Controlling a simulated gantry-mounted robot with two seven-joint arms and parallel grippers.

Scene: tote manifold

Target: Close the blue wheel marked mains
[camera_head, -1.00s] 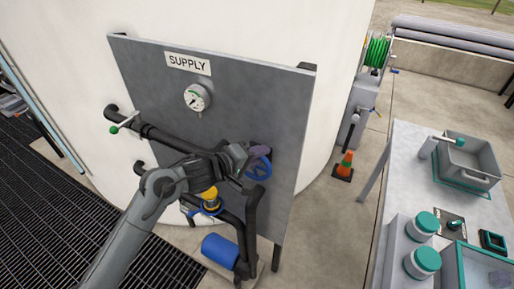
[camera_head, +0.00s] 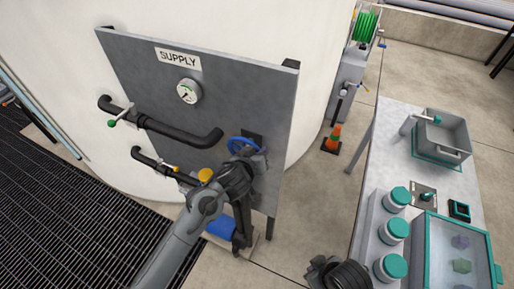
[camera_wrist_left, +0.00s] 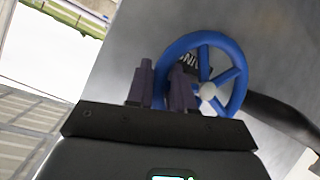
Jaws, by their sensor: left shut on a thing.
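The blue wheel (camera_head: 240,143) is mounted on the right part of the grey panel. It shows larger in the left wrist view (camera_wrist_left: 238,92), with spokes, a pale hub and a dark label plate (camera_wrist_left: 187,67) behind it, whose lettering is partly hidden. My left gripper (camera_head: 250,158) is at the wheel and covers its lower right part in the head view. In the left wrist view, its two dark fingers (camera_wrist_left: 165,88) are at the left side of the rim, shut on it. A dark part of my right arm shows at the bottom edge; its fingers cannot be made out.
The grey panel (camera_head: 240,88) carries a SUPPLY sign (camera_head: 179,59), a gauge (camera_head: 188,91), dark pipes (camera_head: 180,132) and a yellow-topped fitting (camera_head: 205,175). A cone (camera_head: 333,140) stands right of the panel. A table (camera_head: 393,140) with jars and bins is at the right.

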